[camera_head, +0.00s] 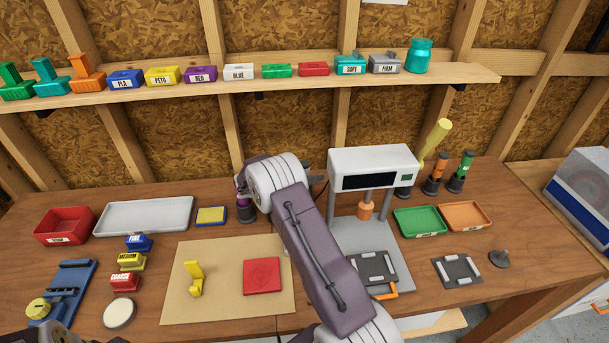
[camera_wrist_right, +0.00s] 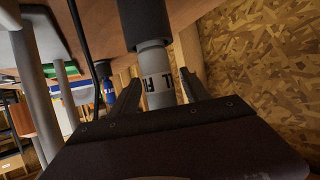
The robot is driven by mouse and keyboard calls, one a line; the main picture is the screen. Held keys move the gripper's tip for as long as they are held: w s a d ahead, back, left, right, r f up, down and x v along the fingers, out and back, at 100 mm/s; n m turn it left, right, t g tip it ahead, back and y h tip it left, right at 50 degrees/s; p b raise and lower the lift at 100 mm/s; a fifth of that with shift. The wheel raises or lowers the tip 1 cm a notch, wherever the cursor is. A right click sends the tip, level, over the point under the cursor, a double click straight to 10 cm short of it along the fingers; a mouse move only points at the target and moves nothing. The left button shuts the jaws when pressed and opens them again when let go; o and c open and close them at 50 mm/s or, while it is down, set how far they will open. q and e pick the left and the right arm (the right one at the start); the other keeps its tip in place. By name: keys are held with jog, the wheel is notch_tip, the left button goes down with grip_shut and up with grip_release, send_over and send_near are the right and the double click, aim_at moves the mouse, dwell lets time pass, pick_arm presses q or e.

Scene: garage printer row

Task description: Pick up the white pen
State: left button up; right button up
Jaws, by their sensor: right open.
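The white pen (camera_wrist_right: 155,72) shows in the right wrist view, a pale cylinder with a black-and-white label, set in a dark holder (camera_wrist_right: 143,24). My right gripper (camera_wrist_right: 160,90) is open, with one finger on each side of the pen. I cannot tell whether the fingers touch it. In the head view my right gripper (camera_head: 246,192) is at the back of the bench and hides the pen. A dark holder (camera_head: 246,215) and a bit of purple show beside it. Only a dark piece of what seems my left gripper (camera_head: 55,335) shows at the bottom left edge.
The white-topped machine (camera_head: 372,158) stands just right of my right gripper. Orange (camera_head: 440,165) and green (camera_head: 466,163) pens stand in dark holders farther right. A blue-and-yellow block (camera_head: 211,216) and a grey tray (camera_head: 145,216) lie to the left. A tan mat (camera_head: 225,265) lies in front.

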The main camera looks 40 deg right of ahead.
jog(key=shift+w+d+f, duration=0.15)
jog(key=shift+d+f, duration=0.15)
jog(key=shift+d, duration=0.1)
jog(key=shift+a+r, duration=0.1)
grip_shut()
dwell(1.0)
